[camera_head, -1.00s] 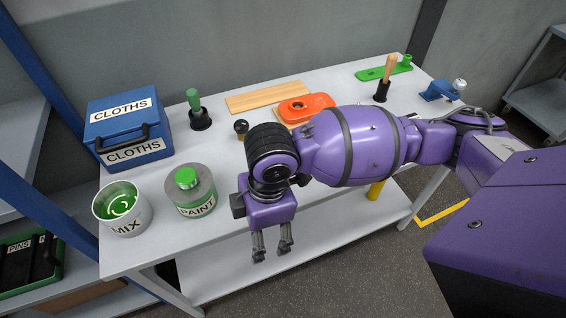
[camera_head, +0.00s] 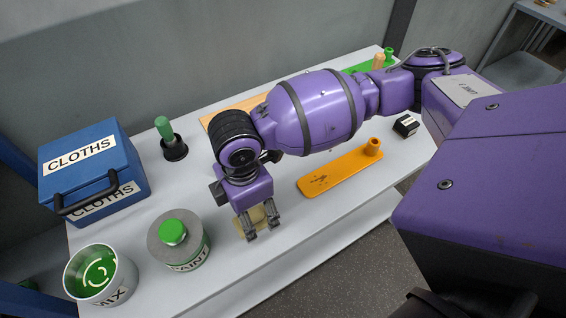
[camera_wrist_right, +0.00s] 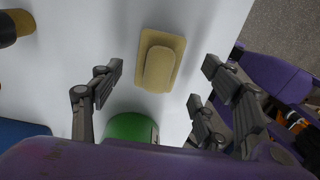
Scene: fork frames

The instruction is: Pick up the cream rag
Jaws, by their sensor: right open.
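The cream rag (camera_wrist_right: 160,62) lies flat on the pale tabletop, a tan rectangle with a raised rounded middle in the right wrist view. In the head view it shows only partly (camera_head: 256,214), behind the fingers of my right gripper (camera_head: 263,232). My right gripper is open, and in the right wrist view its fingertips (camera_wrist_right: 163,72) stand apart on either side of the rag. The gap between fingers and rag shows on both sides, with nothing held. My left gripper is out of view.
The paint tin (camera_head: 178,243) with a green knob stands just left of my right gripper. The mix bucket (camera_head: 100,275) and blue cloths box (camera_head: 95,165) are farther left. An orange plate (camera_head: 340,175) lies to the right. The table's front edge is close.

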